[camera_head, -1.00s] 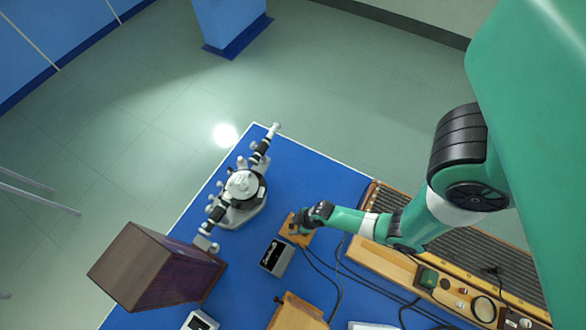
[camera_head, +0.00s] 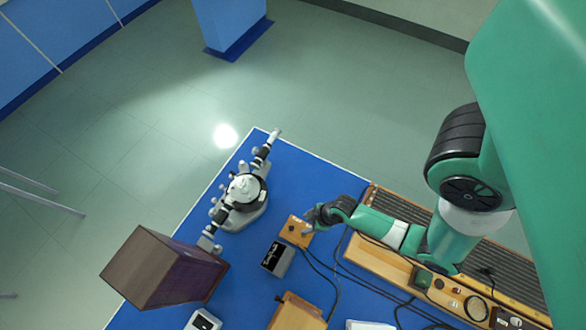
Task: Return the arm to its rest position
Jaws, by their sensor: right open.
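My right arm comes in from the right over the blue bench. Its gripper (camera_head: 309,220) is open and appears empty, just above or beside a small wooden box (camera_head: 296,232) on the bench; I cannot tell whether they touch. The gripper's fingers are small and partly dark in this view. My left gripper does not show.
A spectrometer (camera_head: 241,195) stands left of the gripper. A dark wooden box (camera_head: 160,270) is at the lower left. A black-faced meter (camera_head: 277,259) and cables lie below. A long ribbed rheostat (camera_head: 420,225) lies under my arm. The blue bench top (camera_head: 292,170) is bare toward the back.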

